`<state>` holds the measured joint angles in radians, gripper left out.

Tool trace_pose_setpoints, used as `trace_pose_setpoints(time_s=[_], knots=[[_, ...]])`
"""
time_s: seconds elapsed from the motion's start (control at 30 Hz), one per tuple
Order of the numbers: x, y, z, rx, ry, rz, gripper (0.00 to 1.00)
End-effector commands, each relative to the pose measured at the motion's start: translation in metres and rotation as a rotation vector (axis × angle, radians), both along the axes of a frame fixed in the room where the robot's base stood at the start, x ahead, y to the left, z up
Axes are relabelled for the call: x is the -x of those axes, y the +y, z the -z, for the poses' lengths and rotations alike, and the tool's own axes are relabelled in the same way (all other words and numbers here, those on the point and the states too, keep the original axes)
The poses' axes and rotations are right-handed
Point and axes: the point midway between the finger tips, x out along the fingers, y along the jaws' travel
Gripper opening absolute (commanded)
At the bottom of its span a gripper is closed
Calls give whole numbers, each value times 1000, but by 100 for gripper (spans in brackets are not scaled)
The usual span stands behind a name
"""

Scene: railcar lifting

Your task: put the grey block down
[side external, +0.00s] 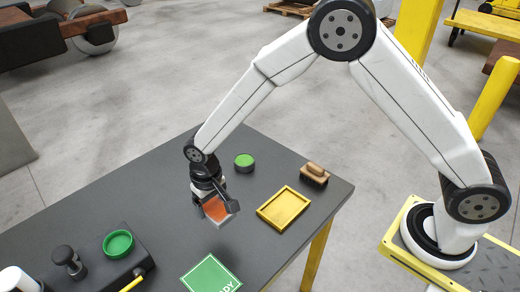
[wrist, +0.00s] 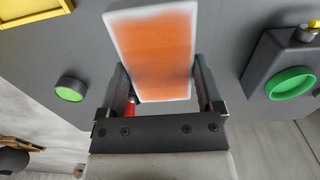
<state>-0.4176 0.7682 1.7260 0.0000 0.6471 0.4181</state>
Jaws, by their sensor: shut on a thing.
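The grey block (side external: 218,211) has an orange top face and pale grey edges. In the wrist view the block (wrist: 150,45) lies between the two dark fingers, its orange face toward the camera and slightly tilted. My gripper (side external: 213,196) is shut on it over the middle of the dark table (side external: 160,195). The gripper (wrist: 160,88) also shows in the wrist view, with a finger on each side of the block. I cannot tell whether the block's underside touches the table.
A yellow tray (side external: 283,208) lies empty to the right of the block. A brush (side external: 314,175) and a green round piece (side external: 244,161) stand behind. A green sign (side external: 211,275) is at the front. A dark box with a green ring (side external: 118,243) stands at left.

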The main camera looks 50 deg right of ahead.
Motion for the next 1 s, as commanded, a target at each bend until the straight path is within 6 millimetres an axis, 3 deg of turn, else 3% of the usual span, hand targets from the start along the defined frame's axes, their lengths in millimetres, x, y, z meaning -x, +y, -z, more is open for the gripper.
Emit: trace_pose_setpoints(time_s=[0.4,1.0], knots=[[42,-15,-21,-1,-2,0,0],[50,-18,-24,-1,-1,0,0]])
